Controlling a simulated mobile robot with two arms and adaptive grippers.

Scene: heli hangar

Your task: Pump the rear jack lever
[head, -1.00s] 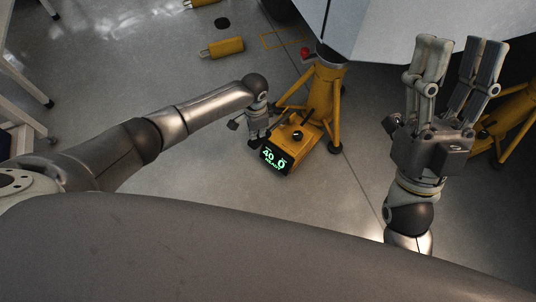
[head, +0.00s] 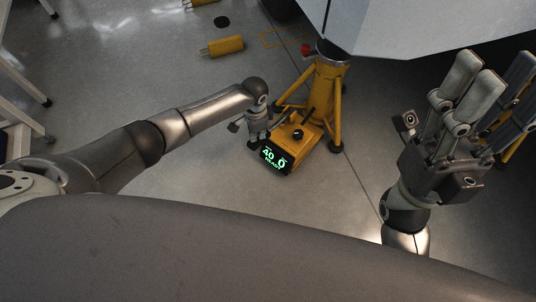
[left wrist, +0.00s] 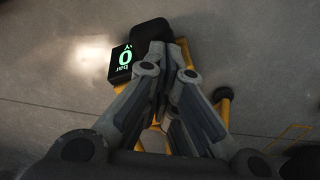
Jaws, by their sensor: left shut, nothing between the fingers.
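A yellow jack (head: 328,88) stands on splayed legs under the pale aircraft body. At its base is a yellow pump box (head: 298,149) with a lit green display (head: 273,157) that reads 40, 0 and a small word like READY. A thin dark rod, possibly the lever (head: 311,115), rises beside the box. My left gripper (head: 257,138) points down just left of the box, shut and empty. In the left wrist view its fingers (left wrist: 168,58) come together beside a dark block (left wrist: 152,33) and the display (left wrist: 121,62). My right gripper (head: 495,85) is raised at the right, fingers apart and empty.
The pale aircraft body (head: 425,28) overhangs the jack at the upper right. Another yellow stand (head: 512,150) is partly hidden behind my right gripper. A yellow cylinder (head: 222,46) lies on the floor at the back.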

